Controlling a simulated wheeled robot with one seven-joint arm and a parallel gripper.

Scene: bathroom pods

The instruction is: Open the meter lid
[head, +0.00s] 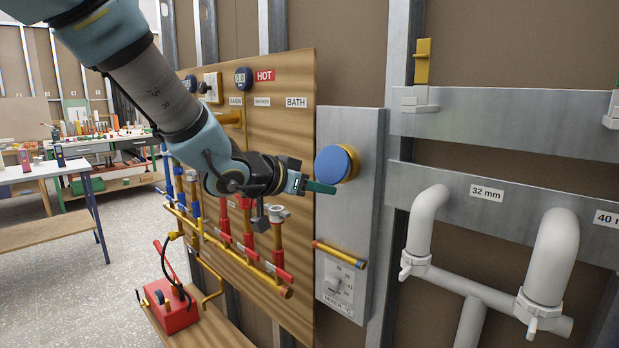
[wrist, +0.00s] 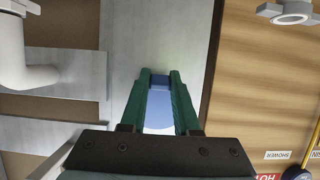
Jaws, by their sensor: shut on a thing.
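The meter (head: 354,163) has a brass body and is mounted on a grey metal panel. Its round blue lid (head: 333,165) covers the front of the body, with the brass rim showing at its right. My gripper (head: 327,188) reaches in from the left, with its green fingers at the lid's lower edge. In the wrist view my gripper (wrist: 160,76) has its two fingers on either side of a blue part of the lid (wrist: 160,83), shut on it. Lighter blue shows between the fingers nearer the palm. The exact contact is partly hidden by the fingers.
Below the meter are a red-and-yellow pipe (head: 339,255) and a mixer control (head: 338,284). White pipes (head: 427,222) stand out from a rail at the right. A wooden board (head: 282,130) with pipes and valves is at the left, with a red pump box (head: 171,306) below.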

